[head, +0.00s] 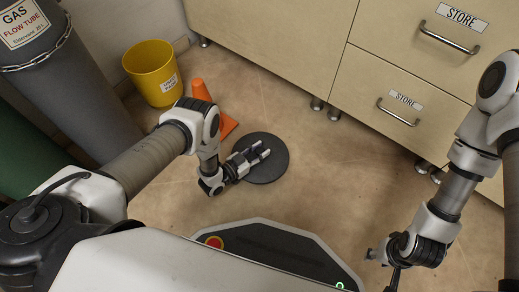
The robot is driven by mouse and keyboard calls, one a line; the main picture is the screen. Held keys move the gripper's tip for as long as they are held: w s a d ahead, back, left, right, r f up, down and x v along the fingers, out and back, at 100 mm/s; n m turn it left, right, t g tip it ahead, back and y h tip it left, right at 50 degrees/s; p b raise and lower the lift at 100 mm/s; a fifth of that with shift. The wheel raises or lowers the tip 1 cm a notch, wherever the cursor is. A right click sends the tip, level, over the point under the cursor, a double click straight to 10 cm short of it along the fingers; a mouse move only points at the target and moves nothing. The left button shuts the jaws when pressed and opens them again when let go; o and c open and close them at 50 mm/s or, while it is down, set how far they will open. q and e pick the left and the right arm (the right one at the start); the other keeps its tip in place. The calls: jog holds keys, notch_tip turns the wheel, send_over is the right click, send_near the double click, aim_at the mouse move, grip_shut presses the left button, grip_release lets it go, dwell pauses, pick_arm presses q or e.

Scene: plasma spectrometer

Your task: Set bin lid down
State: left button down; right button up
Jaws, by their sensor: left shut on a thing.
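The bin lid (266,174) is a dark round disc in the middle of the head view, seen from above against the floor. My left gripper (262,153) reaches over it from the left and is shut on it. Its fingers cover part of the lid's top, and the exact grip point is hidden. I cannot tell whether the lid touches the floor or hangs just above it. The yellow bin (150,66) stands upright and open at the back left, apart from the lid. My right gripper (373,256) is at the lower right, away from the lid; its finger opening is unclear.
An orange cone (201,91) stands between bin and lid. Beige store drawers (300,45) on short feet line the back. A grey chained gas flow tube (75,85) leans at the left, beside a green cylinder (30,155). Floor right of the lid is clear.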

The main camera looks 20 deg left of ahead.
pick_arm(q)
jog(key=shift+f, duration=0.3)
jog(key=c, duration=0.8)
grip_release()
jog(key=shift+f, duration=0.1)
